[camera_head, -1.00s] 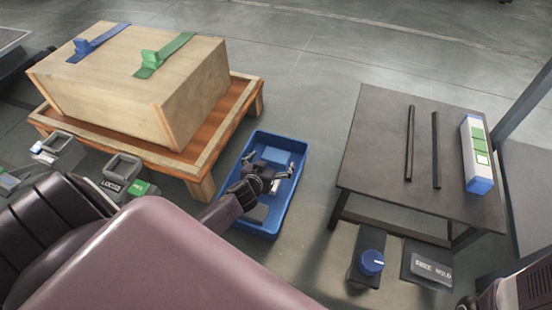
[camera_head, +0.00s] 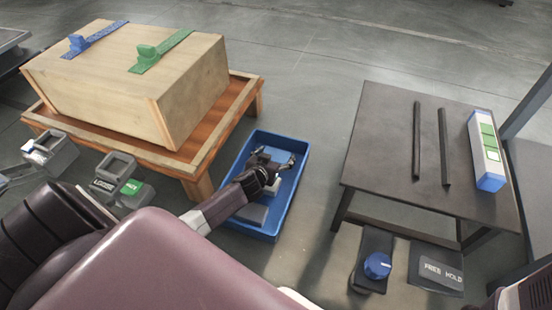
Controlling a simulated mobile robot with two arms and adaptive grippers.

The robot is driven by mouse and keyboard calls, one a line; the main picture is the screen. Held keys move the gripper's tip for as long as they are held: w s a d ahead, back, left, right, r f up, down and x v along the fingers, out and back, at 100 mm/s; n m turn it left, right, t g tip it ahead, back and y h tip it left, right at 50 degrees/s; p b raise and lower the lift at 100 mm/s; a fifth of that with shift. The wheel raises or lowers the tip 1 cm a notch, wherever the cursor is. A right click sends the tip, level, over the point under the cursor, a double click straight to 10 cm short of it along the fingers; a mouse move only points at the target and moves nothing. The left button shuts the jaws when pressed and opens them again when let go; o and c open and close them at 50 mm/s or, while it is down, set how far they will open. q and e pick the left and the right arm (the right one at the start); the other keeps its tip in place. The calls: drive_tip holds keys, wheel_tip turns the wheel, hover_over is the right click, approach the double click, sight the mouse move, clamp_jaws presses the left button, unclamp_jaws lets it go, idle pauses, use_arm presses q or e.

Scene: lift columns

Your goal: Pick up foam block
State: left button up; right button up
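A blue bin (camera_head: 293,206) stands on the floor in the middle of the head view. Inside it lie a grey block (camera_head: 252,213) near the front and a light blue-grey block (camera_head: 279,154) towards the back. I cannot tell which of them is the foam block. My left gripper (camera_head: 275,159) reaches down into the bin, its fingers spread apart over the back block and partly hiding it. I see no sign that it holds anything; whether it touches the block is unclear. My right gripper is out of view; only part of my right arm shows at the lower right.
A wooden crate (camera_head: 120,88) with blue and green straps sits on a low wooden table (camera_head: 197,182) left of the bin. A dark table (camera_head: 385,150) with two bars and a white-blue box (camera_head: 485,150) stands to the right. A blue knob (camera_head: 377,265) is below it.

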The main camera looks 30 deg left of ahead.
use_arm(q)
drive_tip(key=shift+c, duration=1.3)
